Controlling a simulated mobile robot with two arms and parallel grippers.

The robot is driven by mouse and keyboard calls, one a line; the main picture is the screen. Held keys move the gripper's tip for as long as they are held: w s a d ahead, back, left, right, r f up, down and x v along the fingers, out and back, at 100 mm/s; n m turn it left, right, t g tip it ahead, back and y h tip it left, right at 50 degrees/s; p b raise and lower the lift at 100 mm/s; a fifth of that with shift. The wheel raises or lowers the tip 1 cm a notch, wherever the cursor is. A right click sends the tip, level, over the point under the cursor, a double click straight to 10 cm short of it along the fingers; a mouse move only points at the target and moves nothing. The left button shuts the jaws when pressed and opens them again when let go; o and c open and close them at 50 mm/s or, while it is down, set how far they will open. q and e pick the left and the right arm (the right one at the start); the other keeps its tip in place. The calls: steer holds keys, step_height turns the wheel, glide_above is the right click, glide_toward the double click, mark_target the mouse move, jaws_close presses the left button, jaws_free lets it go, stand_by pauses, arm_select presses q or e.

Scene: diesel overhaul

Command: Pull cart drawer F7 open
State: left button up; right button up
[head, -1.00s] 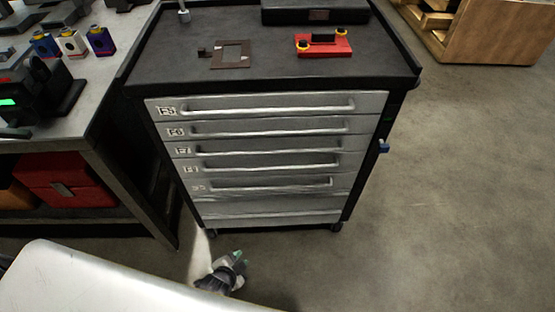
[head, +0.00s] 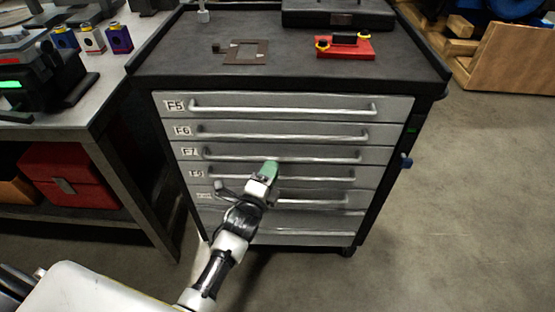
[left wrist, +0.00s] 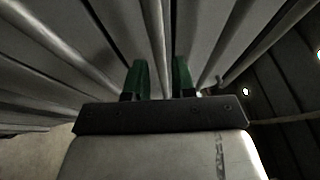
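Drawer F7 (head: 378,155) is the third from the top in the grey drawer front of the cart, marked by its label, and it is closed flush with the others. Its handle (head: 325,160) is a long horizontal silver bar. My left gripper (head: 270,168), with green fingertips, is in front of the cart at about the height of this handle and hides a small part of the front. In the left wrist view the left gripper (left wrist: 160,80) has its two green fingers apart, with a handle bar (left wrist: 155,40) running between them; contact cannot be told. My right gripper is not in view.
Other closed drawers with similar bar handles lie close above and below. The cart top (head: 180,62) holds a red fixture (head: 345,50), a brown frame (head: 246,53) and a black case (head: 340,14). A workbench (head: 95,112) stands at left.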

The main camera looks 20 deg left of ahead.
mark_target(278, 158)
arm_select(q)
steer(key=shift+x, duration=2.15)
steer(key=shift+c, duration=0.4)
jaws_close()
